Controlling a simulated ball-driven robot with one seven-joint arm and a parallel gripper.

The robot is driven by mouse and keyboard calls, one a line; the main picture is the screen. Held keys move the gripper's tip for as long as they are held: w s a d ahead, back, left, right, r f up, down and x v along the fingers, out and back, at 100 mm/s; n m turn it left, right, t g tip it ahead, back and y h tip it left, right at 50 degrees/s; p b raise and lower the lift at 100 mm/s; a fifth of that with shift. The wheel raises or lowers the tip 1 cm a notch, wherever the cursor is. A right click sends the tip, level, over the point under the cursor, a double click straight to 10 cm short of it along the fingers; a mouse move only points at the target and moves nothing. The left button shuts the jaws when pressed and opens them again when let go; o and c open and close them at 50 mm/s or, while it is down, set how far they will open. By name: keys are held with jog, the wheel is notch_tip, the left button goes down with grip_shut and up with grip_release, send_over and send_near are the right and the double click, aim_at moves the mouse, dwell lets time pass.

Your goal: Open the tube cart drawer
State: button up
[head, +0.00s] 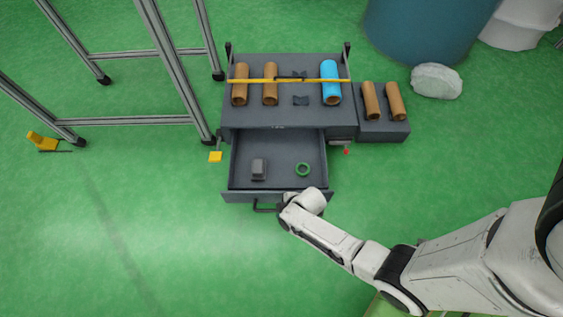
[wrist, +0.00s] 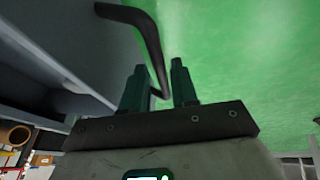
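The tube cart (head: 315,117) is a dark grey unit on the green floor. Its drawer (head: 280,155) is pulled out well toward me, and its inside is visible. A dark bar handle (head: 265,208) is on the drawer front; it also shows large in the wrist view (wrist: 152,40). My gripper (head: 284,208) is at the handle's right end, mostly hidden by my wrist in the head view. In the wrist view my gripper's two dark green fingers (wrist: 160,85) stand apart, with the handle's lower end between them. A narrow gap shows beside the bar, so the fingers look open.
The drawer holds a grey block (head: 259,169) and a green ring (head: 302,169). Brown tubes (head: 270,84) and a blue tube (head: 330,82) lie on top under a yellow bar. A metal frame (head: 165,60) stands left. The floor in front is clear.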

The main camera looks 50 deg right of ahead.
jog(key=shift+o, duration=0.9)
jog(key=p+v, duration=0.5)
jog(key=v, duration=0.5)
jog(key=shift+r+p, duration=0.3)
jog(key=shift+r, duration=0.1)
jog(key=shift+s, duration=0.1)
jog(key=s+r+m+g+p, duration=0.2)
jog(key=r+p, duration=0.9)
jog(key=r, duration=1.3)
jog(key=s+d+r+m+g+h+p, duration=0.1)
jog(key=s+r+m+p, duration=0.3)
jog(key=r+p, duration=0.7)
notch_tip(320, 180, up, 13)
jog(key=shift+d+f+m+g, duration=0.15)
jog(key=shift+d+m+g, duration=0.2)
jog(key=shift+m, duration=0.85)
jog(key=shift+f, duration=0.1)
